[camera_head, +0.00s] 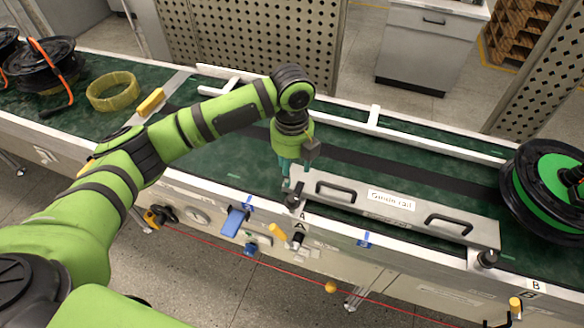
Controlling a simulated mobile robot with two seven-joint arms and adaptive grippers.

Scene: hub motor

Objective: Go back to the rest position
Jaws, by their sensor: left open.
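My left arm comes in from the left and reaches over the conveyor table. My left gripper (287,178) points down, open, at the left end of the grey guide rail (345,195). It is close to the dark knob by the letter A; I cannot tell whether it touches the rail or knob. The guide rail lies along the near edge of the green belt and has two black handles. My right gripper is not in view.
A black and green reel (530,190) stands on the belt at the right. A yellow ring (113,92) and a black reel with an orange part (40,68) are at the left. A white rail (374,116) runs along the far side.

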